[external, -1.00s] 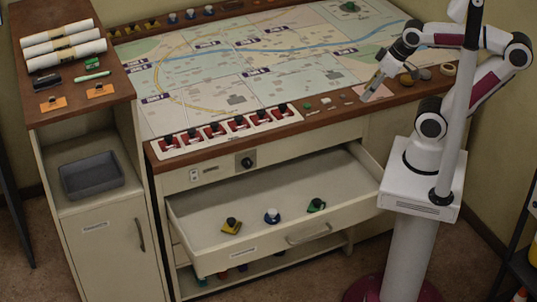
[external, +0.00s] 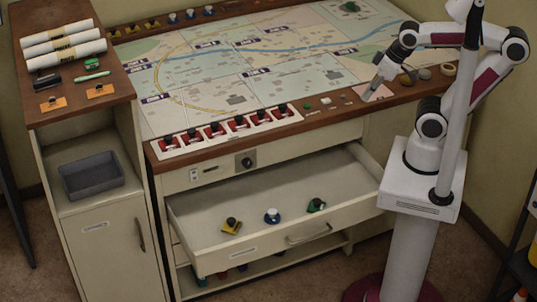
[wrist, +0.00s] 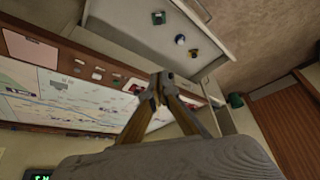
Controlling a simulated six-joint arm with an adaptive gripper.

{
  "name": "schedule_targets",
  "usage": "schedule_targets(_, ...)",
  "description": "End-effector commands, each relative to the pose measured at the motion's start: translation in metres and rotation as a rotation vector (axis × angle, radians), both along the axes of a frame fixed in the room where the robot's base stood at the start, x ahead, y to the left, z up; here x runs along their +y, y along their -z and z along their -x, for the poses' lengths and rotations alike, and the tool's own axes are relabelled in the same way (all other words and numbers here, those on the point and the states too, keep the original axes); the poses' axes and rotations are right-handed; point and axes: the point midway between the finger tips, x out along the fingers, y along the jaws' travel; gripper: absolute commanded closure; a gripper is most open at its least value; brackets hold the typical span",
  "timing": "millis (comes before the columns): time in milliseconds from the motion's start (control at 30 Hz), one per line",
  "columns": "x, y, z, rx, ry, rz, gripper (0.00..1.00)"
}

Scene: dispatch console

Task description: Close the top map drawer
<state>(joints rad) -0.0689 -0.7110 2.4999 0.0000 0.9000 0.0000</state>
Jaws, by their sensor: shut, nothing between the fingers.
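The top map drawer (external: 262,252) is pulled well out from the front of the map console, with a bar handle (external: 309,234) on its front. Inside lie a yellow piece (external: 231,226), a blue piece (external: 272,216) and a green piece (external: 316,205). The drawer also shows at the top of the wrist view (wrist: 150,40). My gripper (external: 375,86) is over the right part of the console's front edge, above and behind the drawer, apart from it. Its fingertips (wrist: 161,78) meet in the wrist view, shut and empty.
The map table (external: 240,75) has a row of red switches (external: 213,133) along its front edge. A side cabinet (external: 105,240) with rolled maps (external: 65,45) stands at the left. A shelf with several pieces lies below the drawer. Floor in front is clear.

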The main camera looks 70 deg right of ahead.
Motion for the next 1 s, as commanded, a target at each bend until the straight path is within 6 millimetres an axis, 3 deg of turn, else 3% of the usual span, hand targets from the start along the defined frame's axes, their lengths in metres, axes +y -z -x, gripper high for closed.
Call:
schedule_targets(567,0.062,0.057,-0.008,0.271,-0.226,0.032,1.00)
schedule_targets(1000,0.126,0.097,-0.021,0.393,-0.353,0.026,1.00)
